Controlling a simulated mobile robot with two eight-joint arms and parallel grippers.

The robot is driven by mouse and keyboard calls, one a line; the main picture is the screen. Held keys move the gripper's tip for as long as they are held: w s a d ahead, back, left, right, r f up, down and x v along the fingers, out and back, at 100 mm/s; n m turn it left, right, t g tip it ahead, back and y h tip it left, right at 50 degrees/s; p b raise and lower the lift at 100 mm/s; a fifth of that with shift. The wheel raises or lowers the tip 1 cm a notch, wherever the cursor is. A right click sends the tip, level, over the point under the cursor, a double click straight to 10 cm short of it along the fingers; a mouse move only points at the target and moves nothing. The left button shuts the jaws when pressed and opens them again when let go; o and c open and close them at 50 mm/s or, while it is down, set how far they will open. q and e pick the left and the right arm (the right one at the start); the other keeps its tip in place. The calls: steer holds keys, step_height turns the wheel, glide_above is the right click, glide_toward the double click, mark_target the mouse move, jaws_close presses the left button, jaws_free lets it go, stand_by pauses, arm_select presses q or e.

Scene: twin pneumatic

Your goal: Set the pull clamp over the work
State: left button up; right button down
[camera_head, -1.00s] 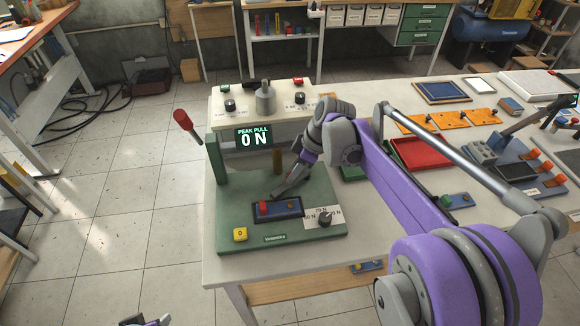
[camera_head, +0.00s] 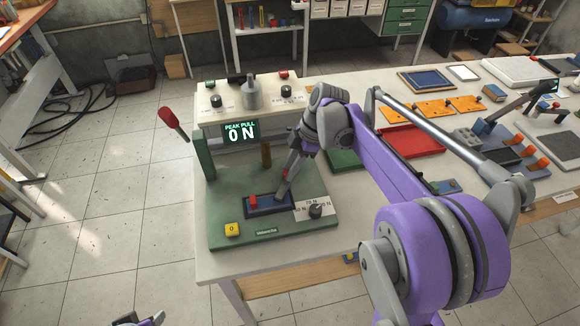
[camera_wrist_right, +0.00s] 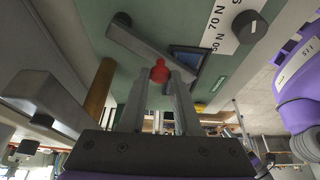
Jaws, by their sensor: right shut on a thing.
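My right gripper (camera_head: 287,176) is above the green tester base (camera_head: 222,219), beside the blue work block (camera_head: 270,207). In the right wrist view its two fingers (camera_wrist_right: 160,80) close on a red knob (camera_wrist_right: 160,71). A grey bar (camera_wrist_right: 150,42), which looks like part of the pull clamp, lies just behind the knob. In the head view the fingers partly hide this spot, so I cannot tell whether the clamp touches the work. A red piece (camera_head: 253,201) sits on the block's left end. My left gripper (camera_head: 140,319) only shows at the bottom edge; its jaws are unclear.
The display (camera_head: 240,132) reads PEAK PULL 0 N. A red-tipped lever (camera_head: 170,121) stands at the left. A yellow 0 button (camera_head: 232,229) and a black selector knob (camera_head: 315,211) are at the base's front. A red tray (camera_head: 410,141) and orange plates (camera_head: 420,112) lie to the right.

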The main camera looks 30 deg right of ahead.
steer(key=c, duration=0.6)
jaws_free()
steer(key=v, duration=1)
steer(key=shift+r, duration=0.4)
steer(key=shift+d, duration=0.15)
steer(key=s+a+f+m+t+h, duration=0.1)
steer(key=s+a+f+m, duration=0.3)
steer(key=s+m, duration=0.1)
steer(key=s+a+f+m+t+h, duration=0.2)
steer(key=s+a+f+m, duration=0.2)
steer(key=s, duration=0.3)
steer(key=s+a+f+m+t+h, duration=0.1)
steer(key=s+a+f+m, duration=0.3)
steer(key=s+f+m, duration=0.2)
steer(key=shift+s+f, duration=0.1)
steer(key=shift+f, duration=0.05)
